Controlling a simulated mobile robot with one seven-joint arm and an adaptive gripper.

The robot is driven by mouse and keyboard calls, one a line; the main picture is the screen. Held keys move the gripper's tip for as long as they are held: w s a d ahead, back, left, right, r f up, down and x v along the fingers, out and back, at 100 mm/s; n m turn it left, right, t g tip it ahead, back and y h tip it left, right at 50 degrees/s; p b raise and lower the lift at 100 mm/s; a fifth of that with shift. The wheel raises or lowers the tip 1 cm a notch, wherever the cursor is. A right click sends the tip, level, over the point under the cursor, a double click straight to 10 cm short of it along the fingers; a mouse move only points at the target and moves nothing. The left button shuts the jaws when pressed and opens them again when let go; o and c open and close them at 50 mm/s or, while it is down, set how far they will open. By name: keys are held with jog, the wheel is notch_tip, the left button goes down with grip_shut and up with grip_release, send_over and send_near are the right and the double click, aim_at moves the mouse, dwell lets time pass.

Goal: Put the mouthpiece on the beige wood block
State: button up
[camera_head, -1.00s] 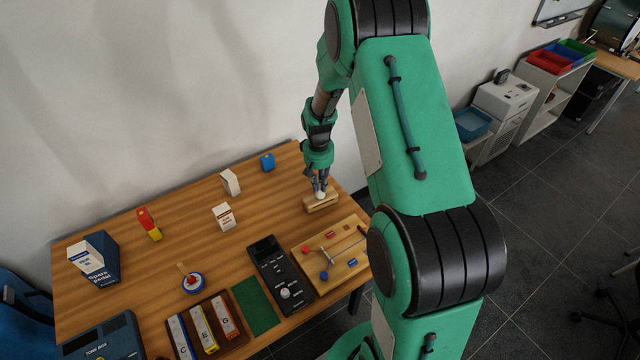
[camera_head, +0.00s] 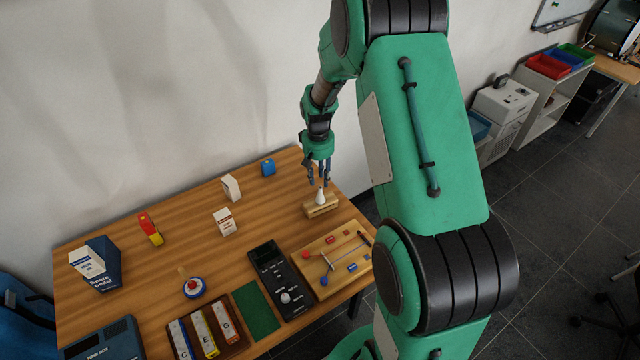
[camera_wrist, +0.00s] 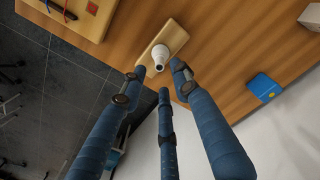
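The mouthpiece (camera_head: 320,197), a small white tapered piece, stands upright on the beige wood block (camera_head: 314,211) near the table's right end. In the wrist view the mouthpiece (camera_wrist: 160,54) rests on the block (camera_wrist: 172,37), its round open end facing the camera. My gripper (camera_head: 318,184) is just above the mouthpiece in the head view. Its blue fingers (camera_wrist: 158,82) are spread apart and empty in the wrist view, with a gap between them and the mouthpiece.
A wooden board with coloured parts (camera_head: 333,262) and a black device (camera_head: 280,281) lie in front of the block. A blue box (camera_head: 268,166) and white boxes (camera_head: 225,222) stand to the left. The table's right edge is close to the block.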

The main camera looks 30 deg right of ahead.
jog(key=shift+r+p, duration=0.3)
jog(key=shift+r, duration=2.65)
jog(key=shift+a, duration=0.1)
jog(key=s+a+r+t, duration=0.1)
jog(key=s+a+r, duration=0.3)
jog(key=r, duration=0.3)
jog(key=s+a+r+n+t, duration=0.1)
jog(key=s+a+r, duration=0.25)
jog(key=r, duration=0.35)
jog(key=s+a+r+t, duration=0.1)
jog(key=s+a+r, duration=0.2)
jog(key=a+r, duration=0.3)
jog(key=s+a+r+t, duration=0.1)
jog(key=s+a+r, duration=0.2)
jog(key=s, duration=0.4)
jog(key=s+a+r+n, duration=0.1)
jog(key=s+a+r, duration=0.2)
jog(key=s, duration=0.4)
jog(key=s+a+r+t, duration=0.1)
jog(key=s+a+r, duration=0.2)
jog(key=s, duration=0.4)
jog(key=shift+n+t, duration=0.3)
